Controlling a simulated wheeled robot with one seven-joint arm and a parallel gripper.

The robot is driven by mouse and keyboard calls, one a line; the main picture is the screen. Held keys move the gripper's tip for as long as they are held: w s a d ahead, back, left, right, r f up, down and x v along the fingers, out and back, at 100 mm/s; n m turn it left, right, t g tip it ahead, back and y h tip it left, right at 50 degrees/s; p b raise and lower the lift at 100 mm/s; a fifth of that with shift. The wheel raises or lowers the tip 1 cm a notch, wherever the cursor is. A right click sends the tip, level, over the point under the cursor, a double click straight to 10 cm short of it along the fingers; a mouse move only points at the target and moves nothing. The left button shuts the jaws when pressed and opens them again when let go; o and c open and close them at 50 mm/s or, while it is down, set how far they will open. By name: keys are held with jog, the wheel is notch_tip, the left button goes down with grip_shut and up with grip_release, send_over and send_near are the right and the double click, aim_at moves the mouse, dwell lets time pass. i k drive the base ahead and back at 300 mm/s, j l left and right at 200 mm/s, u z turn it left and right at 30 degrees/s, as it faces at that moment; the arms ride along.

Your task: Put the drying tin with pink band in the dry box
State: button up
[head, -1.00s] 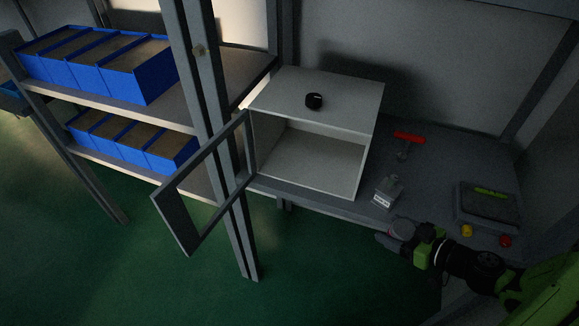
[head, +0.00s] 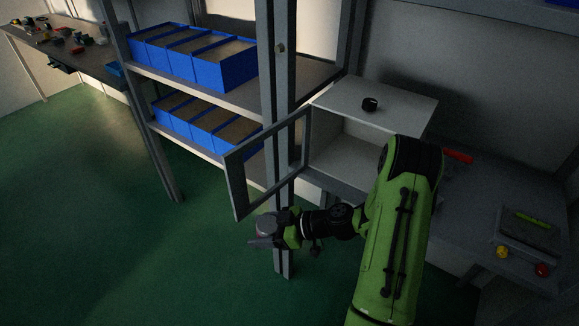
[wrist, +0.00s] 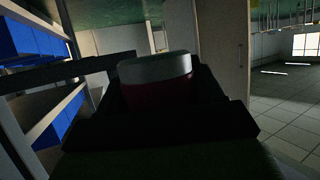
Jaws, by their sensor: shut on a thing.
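My gripper (head: 264,232) is shut on the drying tin (head: 266,224), out over the floor below the open door. In the wrist view the tin (wrist: 155,69) has a pale grey top and a dark pinkish-red band (wrist: 160,91), and sits between the dark fingers. The dry box (head: 418,113) is a white box on the bench with its front open; my arm hides its right part. Its framed door (head: 237,186) is swung out to the left. The tin is apart from the box, to its lower left.
Shelves with blue bins (head: 235,72) are at left. A red-handled tool (head: 458,156) and a tray (head: 530,235) are at right. Green floor is clear at lower left.

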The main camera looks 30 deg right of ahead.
aim_at(340, 164)
jog(key=j+u, duration=0.1)
jog(key=u, duration=0.4)
jog(key=i+u, duration=0.1)
jog(key=u, duration=0.85)
jog(key=i+j+u, duration=0.1)
jog(key=i, duration=1.55)
jog(key=z, duration=0.45)
jog(key=i+z, duration=0.1)
jog(key=z, duration=0.35)
jog(key=j+z, duration=0.1)
jog(key=z, duration=0.35)
jog(key=i+j+z, duration=0.1)
jog(key=z, duration=0.85)
jog(key=j+z, duration=0.15)
jog(key=z, duration=0.75)
jog(key=j+z, duration=0.15)
jog(key=z, duration=0.3)
jog(key=i, duration=1)
